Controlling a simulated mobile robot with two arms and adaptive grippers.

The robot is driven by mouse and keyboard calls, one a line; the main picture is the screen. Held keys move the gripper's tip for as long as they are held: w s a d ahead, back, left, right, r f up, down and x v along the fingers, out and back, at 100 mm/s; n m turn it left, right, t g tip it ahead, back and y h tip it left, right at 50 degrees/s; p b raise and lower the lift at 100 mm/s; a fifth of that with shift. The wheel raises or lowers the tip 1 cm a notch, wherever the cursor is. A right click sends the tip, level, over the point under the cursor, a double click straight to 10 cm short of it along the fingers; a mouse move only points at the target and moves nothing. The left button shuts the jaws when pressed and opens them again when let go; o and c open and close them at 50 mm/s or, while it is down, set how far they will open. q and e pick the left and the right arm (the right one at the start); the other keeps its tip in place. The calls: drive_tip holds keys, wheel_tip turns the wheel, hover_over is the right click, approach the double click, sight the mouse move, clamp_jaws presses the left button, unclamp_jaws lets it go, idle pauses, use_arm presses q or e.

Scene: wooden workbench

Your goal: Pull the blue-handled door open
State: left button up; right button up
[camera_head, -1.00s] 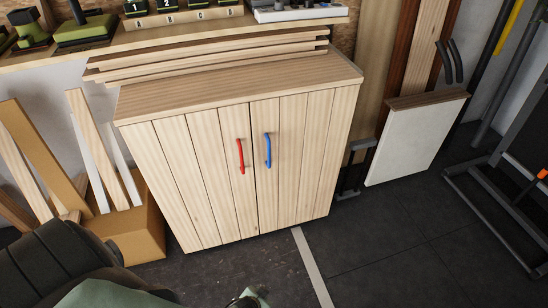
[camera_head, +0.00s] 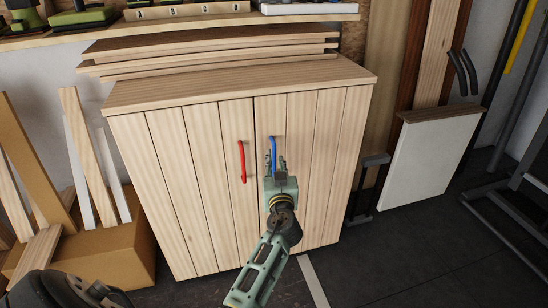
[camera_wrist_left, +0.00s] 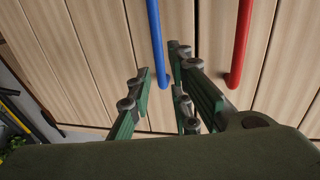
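A light wooden cabinet (camera_head: 236,85) stands against the wall with its two plank doors shut. The blue handle (camera_head: 274,146) is a vertical bar on the right door (camera_head: 325,150), and the red handle (camera_head: 241,160) is on the left door (camera_head: 205,170). My left gripper (camera_head: 274,162) is in front of the blue handle's lower part and hides some of it. In the left wrist view its fingers (camera_wrist_left: 162,78) are apart, with the end of the blue handle (camera_wrist_left: 156,35) showing between them; contact cannot be told. The red handle (camera_wrist_left: 240,45) is beside them. My right gripper is not in view.
A cardboard box (camera_head: 110,255) with wood offcuts stands at the left, a white panel (camera_head: 430,160) at the right. Dark floor (camera_head: 400,265) in front and to the right is clear.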

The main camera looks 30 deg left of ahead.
sight(274, 155)
use_arm(q)
drive_tip(key=x, duration=0.5)
drive_tip(key=shift+w+a, duration=0.2)
clamp_jaws()
idle(0.3)
